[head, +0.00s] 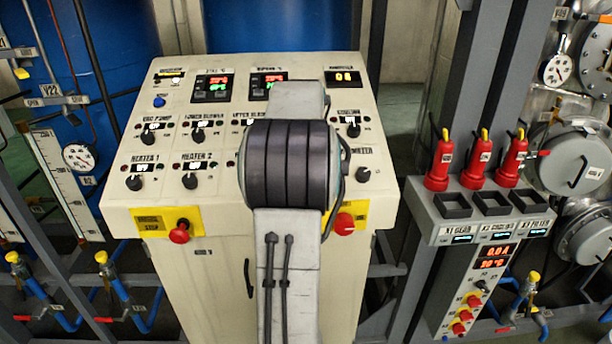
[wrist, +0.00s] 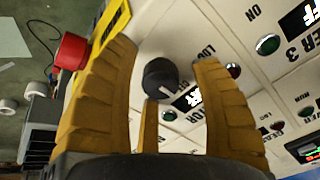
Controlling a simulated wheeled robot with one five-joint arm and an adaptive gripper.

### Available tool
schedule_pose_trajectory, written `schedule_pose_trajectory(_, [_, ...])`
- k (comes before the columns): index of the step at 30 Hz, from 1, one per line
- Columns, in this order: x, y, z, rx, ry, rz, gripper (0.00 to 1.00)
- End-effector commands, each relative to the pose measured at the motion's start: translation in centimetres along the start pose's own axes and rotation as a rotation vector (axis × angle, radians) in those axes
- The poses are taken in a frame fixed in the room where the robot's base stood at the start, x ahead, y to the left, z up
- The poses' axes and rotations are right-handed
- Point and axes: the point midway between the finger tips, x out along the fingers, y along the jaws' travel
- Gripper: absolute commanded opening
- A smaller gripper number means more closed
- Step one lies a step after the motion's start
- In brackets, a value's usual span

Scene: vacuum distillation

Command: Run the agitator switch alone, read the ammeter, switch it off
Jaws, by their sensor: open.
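The lower-right panel knob, which I take for the agitator switch (head: 363,174), shows just right of my arm in the head view; its label is partly covered. In the wrist view a black knob (wrist: 160,78) with a pale pointer line sits between the open fingers of my gripper (wrist: 165,56). I cannot tell whether a finger touches it. A small lit display (wrist: 190,98) beside it appears to read OFF. The ammeter (head: 344,78) at the console's top right appears to read 0.0. My gripper's fingers are hidden behind my arm in the head view.
A red stop button (wrist: 71,51) is close to one finger; it also shows in the head view (head: 344,222). The heater 2 knob (head: 190,180) and other knobs crowd the console (head: 230,215). A side unit (head: 440,232) with red bottle-shaped items stands right.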

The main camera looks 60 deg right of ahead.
Motion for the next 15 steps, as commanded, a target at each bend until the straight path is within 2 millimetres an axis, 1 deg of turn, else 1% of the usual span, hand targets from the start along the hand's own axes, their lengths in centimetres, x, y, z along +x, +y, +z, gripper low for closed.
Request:
schedule_pose_trajectory(4, [-0.4,0.0,-0.1,0.0,0.002,-0.001,0.58])
schedule_pose_trajectory(7, [-1.2,-0.1,-0.1,0.0,0.004,-0.002,0.58])
schedule_pose_trajectory(11, [-3.1,-0.1,-0.1,0.0,0.006,-0.003,0.58])
schedule_pose_trajectory(15, [-5.6,-0.1,-0.1,0.0,0.005,-0.003,0.58])
